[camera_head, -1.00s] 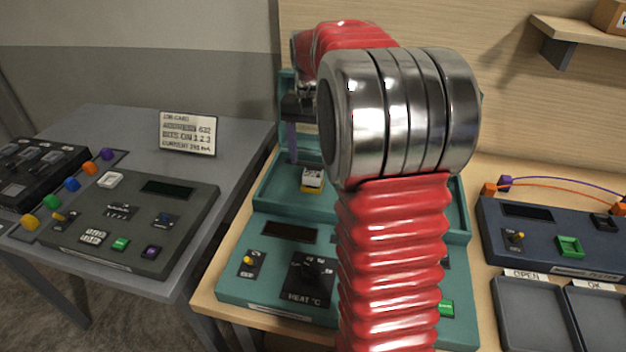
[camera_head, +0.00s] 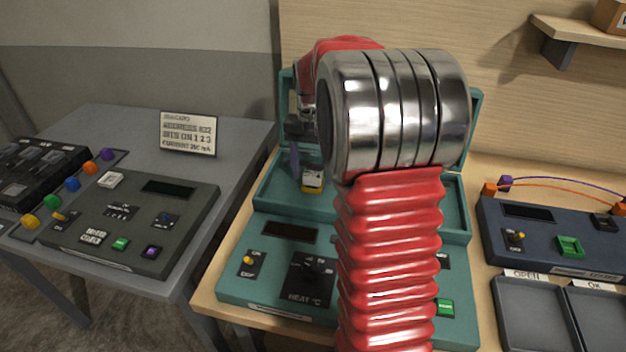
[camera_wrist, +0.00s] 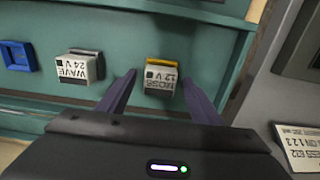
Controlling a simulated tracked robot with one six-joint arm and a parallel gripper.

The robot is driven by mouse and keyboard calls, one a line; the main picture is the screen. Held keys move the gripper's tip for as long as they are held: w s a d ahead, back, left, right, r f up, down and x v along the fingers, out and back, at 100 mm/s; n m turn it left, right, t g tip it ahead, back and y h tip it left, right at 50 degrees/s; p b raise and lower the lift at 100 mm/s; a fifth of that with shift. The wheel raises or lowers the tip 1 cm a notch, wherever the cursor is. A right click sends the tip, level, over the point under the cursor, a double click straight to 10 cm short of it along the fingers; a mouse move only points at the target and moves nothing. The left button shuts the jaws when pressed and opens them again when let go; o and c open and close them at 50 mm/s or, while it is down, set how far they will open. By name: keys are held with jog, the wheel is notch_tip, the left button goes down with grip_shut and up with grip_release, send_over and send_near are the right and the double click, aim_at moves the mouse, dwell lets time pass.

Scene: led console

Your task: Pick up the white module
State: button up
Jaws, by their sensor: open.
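A white-faced module lettered "MOSS 12 V" (camera_wrist: 160,80), with a yellow back edge, sits in the teal tray. It also shows in the head view (camera_head: 312,178). A second white-faced module lettered "WAVE 24 V" (camera_wrist: 80,67), with a dark back edge, sits to its left in the wrist view. My gripper (camera_wrist: 158,79) is open and empty, its two purple fingers spread with the MOSS module showing between their tips. In the head view one finger (camera_head: 294,162) shows just left of that module; my arm hides the rest. Whether the fingers touch it I cannot tell.
A blue square part (camera_wrist: 17,56) lies left of the modules. The teal case's walls (camera_head: 262,190) surround the tray, with its control panel (camera_head: 240,285) in front. A grey console (camera_head: 140,225) stands left, a dark tester (camera_head: 545,240) and trays (camera_head: 535,315) right.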

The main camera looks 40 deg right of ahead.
aim_at(313, 172)
jog(key=c, duration=1.2)
jog(key=shift+o, duration=0.2)
jog(key=shift+r, duration=0.1)
notch_tip(313, 172, up, 10)
dwell(0.6)
